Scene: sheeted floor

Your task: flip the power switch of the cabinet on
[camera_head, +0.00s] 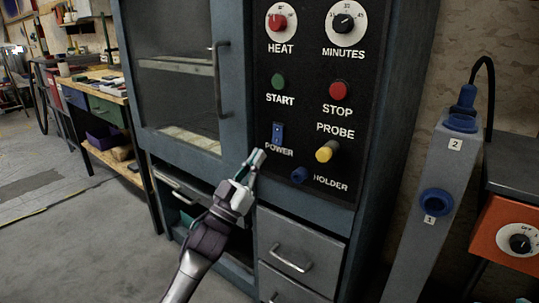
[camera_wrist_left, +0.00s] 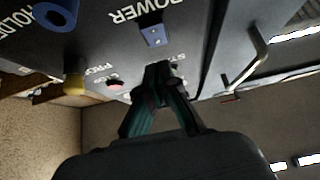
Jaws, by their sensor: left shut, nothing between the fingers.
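The cabinet (camera_head: 228,118) is a grey-blue upright unit with a black control panel on its right side. The power switch (camera_head: 278,133) is a small blue rocker above the POWER label, low on the left of the panel. It also shows in the left wrist view (camera_wrist_left: 154,33). I cannot tell its position. My left gripper (camera_head: 258,157) is shut and empty, with its fingertips just below and left of the switch, near the POWER label. In the left wrist view the closed fingertips (camera_wrist_left: 157,68) appear just below the switch. Contact cannot be told. My right gripper is not in view.
The panel also has a green START button (camera_head: 278,81), a red STOP button (camera_head: 340,90), a yellow probe plug (camera_head: 327,151) and a blue holder (camera_head: 299,175). A door handle (camera_head: 221,80) stands out left of the panel. A grey post (camera_head: 430,190) stands at right.

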